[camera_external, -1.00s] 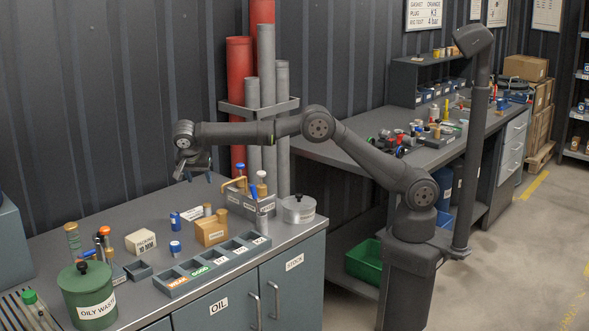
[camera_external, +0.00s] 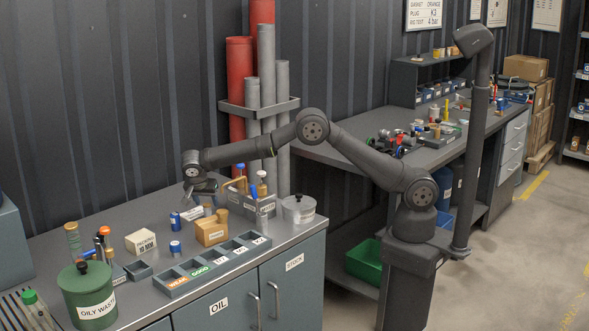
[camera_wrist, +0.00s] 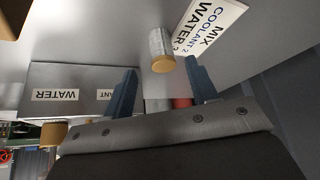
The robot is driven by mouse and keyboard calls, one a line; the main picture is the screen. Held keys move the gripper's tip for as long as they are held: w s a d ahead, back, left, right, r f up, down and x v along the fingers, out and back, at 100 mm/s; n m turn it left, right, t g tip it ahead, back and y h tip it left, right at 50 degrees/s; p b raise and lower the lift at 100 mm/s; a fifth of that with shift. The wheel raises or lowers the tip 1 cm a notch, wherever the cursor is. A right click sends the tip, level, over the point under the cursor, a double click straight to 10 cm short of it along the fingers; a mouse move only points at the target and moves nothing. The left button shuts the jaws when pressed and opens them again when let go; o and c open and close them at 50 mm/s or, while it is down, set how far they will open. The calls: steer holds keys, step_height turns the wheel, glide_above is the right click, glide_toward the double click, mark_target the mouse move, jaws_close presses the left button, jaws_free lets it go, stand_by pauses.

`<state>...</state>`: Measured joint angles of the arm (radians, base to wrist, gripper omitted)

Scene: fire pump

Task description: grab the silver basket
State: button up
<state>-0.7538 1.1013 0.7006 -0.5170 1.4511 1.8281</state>
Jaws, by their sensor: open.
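The silver basket (camera_wrist: 158,42) looks like a small silvery cylinder with a brass-coloured end in the wrist view. It stands on the grey bench top, beside a white card reading MIX COOLANT 2 WATER 2 (camera_wrist: 210,25). My gripper (camera_wrist: 161,66) is open, with its two blue-grey fingers apart. The basket appears between and beyond the fingertips, with nothing held. In the external view my gripper (camera_external: 203,189) hangs just above the bench. A small brass-topped piece (camera_external: 207,209) below it seems to be the same basket, partly hidden; I cannot tell its exact gap from the fingers.
A wooden block (camera_external: 211,233) with a brass-topped piece stands close in front. A grey WATER caddy (camera_wrist: 80,82) is nearby. A labelled divided tray (camera_external: 215,262) lies along the front edge, and a blue can (camera_external: 174,219) stands to the left. Tall pipes (camera_external: 267,110) rise behind.

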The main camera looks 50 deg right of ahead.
mark_target(206, 205)
steer(key=x, duration=0.4)
steer(key=shift+w+a+f, duration=0.15)
steer(key=shift+f, duration=0.15)
steer(key=c, duration=1)
steer(key=shift+c, duration=0.2)
